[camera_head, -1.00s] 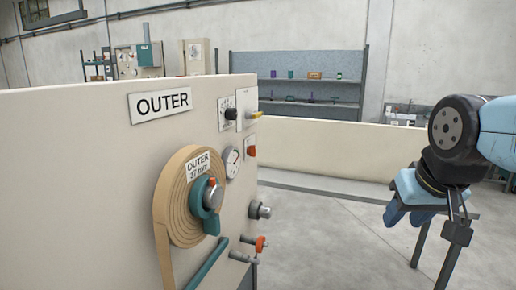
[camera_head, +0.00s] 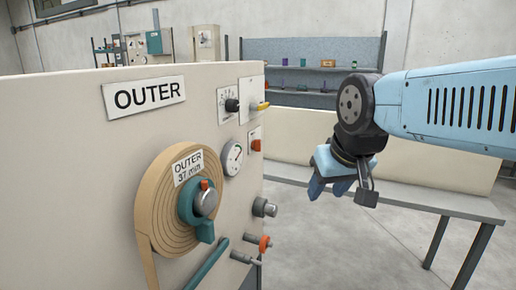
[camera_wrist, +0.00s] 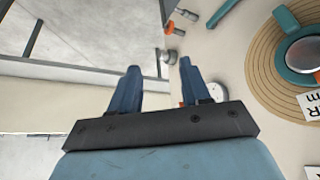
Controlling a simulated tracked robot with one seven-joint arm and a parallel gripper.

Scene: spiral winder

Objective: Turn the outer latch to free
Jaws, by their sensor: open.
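The outer spool (camera_head: 150,212) is a tan coil on the pale panel, labelled "OUTER 37 mm". At its hub is a teal latch (camera_head: 205,232) with a lobe pointing down, around a grey knob (camera_head: 204,203) with a red mark at its top. In the wrist view, the spool (camera_wrist: 262,88) and teal latch (camera_wrist: 291,73) show at the right edge, partly cut off. My gripper (camera_head: 328,187) hangs right of the panel, apart from the latch. In the wrist view, its two blue fingers (camera_wrist: 159,68) are spread with nothing between them.
The panel carries an "OUTER" sign (camera_head: 144,95), a gauge (camera_head: 232,158), a black knob (camera_head: 232,105), a yellow-tipped lever (camera_head: 259,106) and an orange-collared fitting (camera_head: 264,244). A grey table (camera_head: 440,204) and low pale wall (camera_head: 300,133) stand behind my arm.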

